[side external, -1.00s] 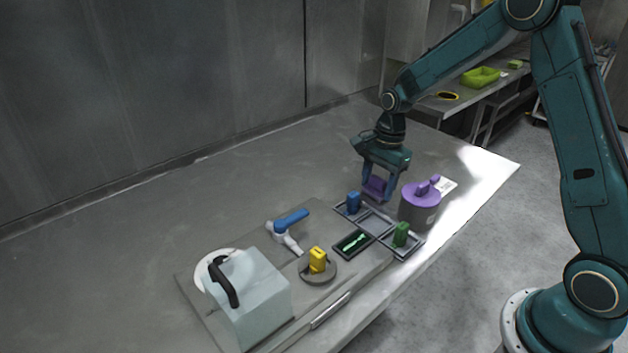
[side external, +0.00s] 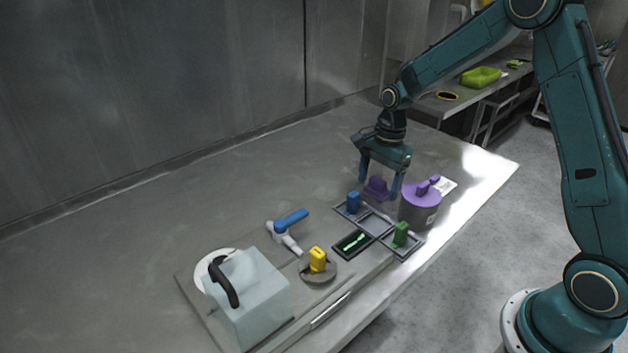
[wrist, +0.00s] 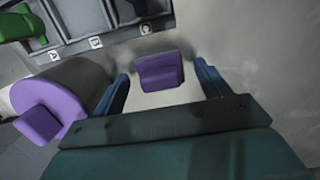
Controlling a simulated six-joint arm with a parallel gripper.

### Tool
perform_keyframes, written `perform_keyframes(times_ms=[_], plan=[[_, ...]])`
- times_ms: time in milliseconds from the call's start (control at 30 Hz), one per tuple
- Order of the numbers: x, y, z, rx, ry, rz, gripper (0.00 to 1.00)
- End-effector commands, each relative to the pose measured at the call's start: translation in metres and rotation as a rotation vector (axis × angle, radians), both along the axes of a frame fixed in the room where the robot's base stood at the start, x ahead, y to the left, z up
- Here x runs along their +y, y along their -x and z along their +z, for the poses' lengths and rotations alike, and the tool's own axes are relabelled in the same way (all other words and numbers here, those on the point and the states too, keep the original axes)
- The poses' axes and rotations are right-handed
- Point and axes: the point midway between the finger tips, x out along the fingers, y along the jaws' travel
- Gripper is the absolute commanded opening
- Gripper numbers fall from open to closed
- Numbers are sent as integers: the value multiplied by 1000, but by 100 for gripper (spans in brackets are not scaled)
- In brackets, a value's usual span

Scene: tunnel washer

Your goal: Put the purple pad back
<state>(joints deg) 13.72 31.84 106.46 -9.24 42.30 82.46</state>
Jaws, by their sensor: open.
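The purple pad (side external: 377,190) is a small block on the bench behind the dark compartment tray (side external: 375,224). In the wrist view the pad (wrist: 160,73) lies between the fingers, with a gap on each side. My gripper (side external: 379,184) is open around it, pointing down; the two fingers also show in the wrist view (wrist: 161,70). The tray's far-left compartment holds a blue block (side external: 353,202) and its near-right one a green block (side external: 401,234). A compartment between them looks empty.
A grey canister with a purple lid (side external: 420,195) stands close on the right of my gripper. A blue-handled valve (side external: 289,222), a yellow block (side external: 317,259) on a round base and a pale box with a black handle (side external: 250,295) stand nearer. The bench behind is clear.

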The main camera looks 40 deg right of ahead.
Motion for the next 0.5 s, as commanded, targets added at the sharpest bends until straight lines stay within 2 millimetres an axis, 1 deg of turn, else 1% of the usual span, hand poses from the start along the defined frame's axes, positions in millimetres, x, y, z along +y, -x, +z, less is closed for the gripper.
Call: perform_keyframes(times_ms=[167, 500], plan=[[-3, 0, 21, -5, 1, -2, 75], [-10, 0, 75, -5, 1, -1, 75]])
